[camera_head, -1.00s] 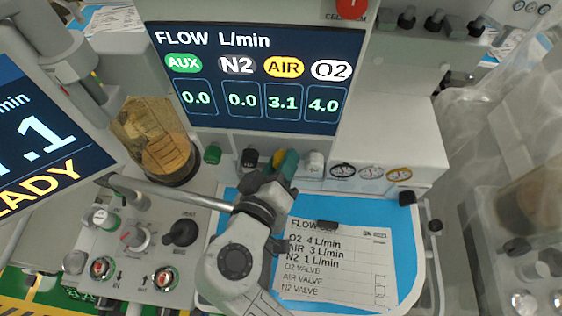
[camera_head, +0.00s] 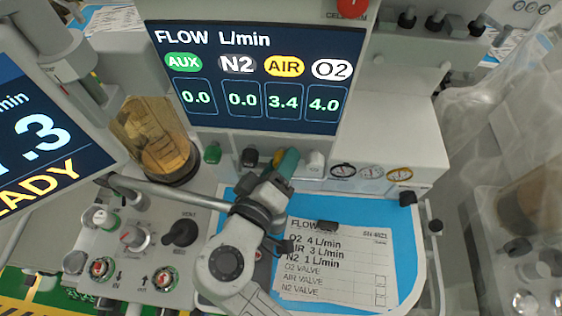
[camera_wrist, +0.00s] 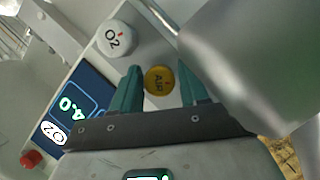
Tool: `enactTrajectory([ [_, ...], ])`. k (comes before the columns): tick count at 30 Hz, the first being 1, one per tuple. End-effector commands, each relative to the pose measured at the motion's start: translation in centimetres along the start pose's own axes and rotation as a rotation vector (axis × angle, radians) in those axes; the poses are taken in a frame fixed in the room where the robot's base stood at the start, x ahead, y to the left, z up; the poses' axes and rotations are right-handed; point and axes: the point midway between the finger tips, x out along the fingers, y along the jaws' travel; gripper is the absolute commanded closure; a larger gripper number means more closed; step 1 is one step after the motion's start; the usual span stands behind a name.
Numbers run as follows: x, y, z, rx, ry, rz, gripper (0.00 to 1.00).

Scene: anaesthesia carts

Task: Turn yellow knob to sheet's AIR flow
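The yellow AIR knob (camera_wrist: 158,80) faces the wrist view, between my two teal fingertips. A gap shows on each side of it, so my gripper (camera_wrist: 159,72) is open around or just in front of it; the exact depth is unclear. In the head view my gripper (camera_head: 286,163) is at the knob row and hides most of the yellow knob (camera_head: 279,157). The flow display (camera_head: 257,80) reads AIR 3.4, O2 4.0, N2 0.0 and AUX 0.0. The sheet (camera_head: 335,262) lists O2 4, AIR 3 and N2 1 L/min.
The white O2 knob (camera_head: 314,163) stands close right of my gripper; it also shows in the wrist view (camera_wrist: 114,39). The black N2 knob (camera_head: 250,157) and green knob (camera_head: 212,153) are to the left. A blue tray (camera_head: 405,270) lies below, under the sheet.

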Motion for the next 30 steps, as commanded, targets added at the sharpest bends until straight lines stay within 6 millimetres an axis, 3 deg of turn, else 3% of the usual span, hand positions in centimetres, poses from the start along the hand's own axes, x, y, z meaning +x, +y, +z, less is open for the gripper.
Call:
enactTrajectory([
  [8,-0.8,-0.1,0.0,0.000,0.002,0.000,0.56],
  [21,-8.5,-0.2,0.0,0.001,0.003,-0.002,0.56],
  [30,-10.8,0.0,0.0,0.000,-0.001,0.000,0.56],
])
